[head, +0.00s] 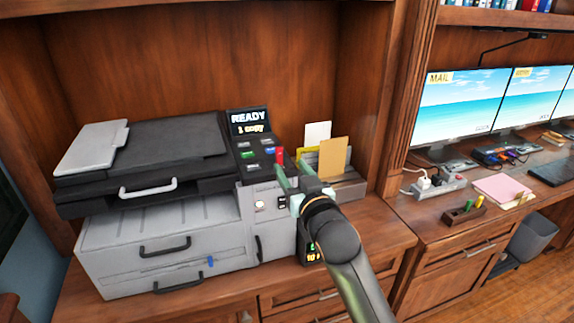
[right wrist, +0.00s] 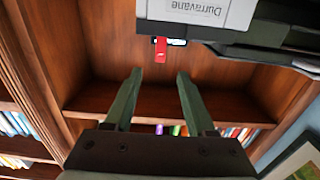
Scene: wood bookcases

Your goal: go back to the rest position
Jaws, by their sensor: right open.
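My right gripper (head: 289,170) is in front of the control panel of the printer (head: 190,150), at the panel's right side. In the right wrist view its two green fingers (right wrist: 159,76) stand apart with nothing between them. A small red stick (head: 279,155) sits at the panel just beyond the fingers. In the right wrist view the red stick (right wrist: 160,49) projects from a slot in the printer body, clear of the fingertips. The panel screen (head: 249,123) reads "READY 1 copy". My left gripper is not in view.
A paper holder (head: 345,187) with cards stands right of the gripper. A wooden bookcase post (head: 400,110) rises beyond it. On the right desk are monitors (head: 458,108), a power strip (head: 436,184) and a pink folder (head: 503,189). The cabinet top before the printer is narrow.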

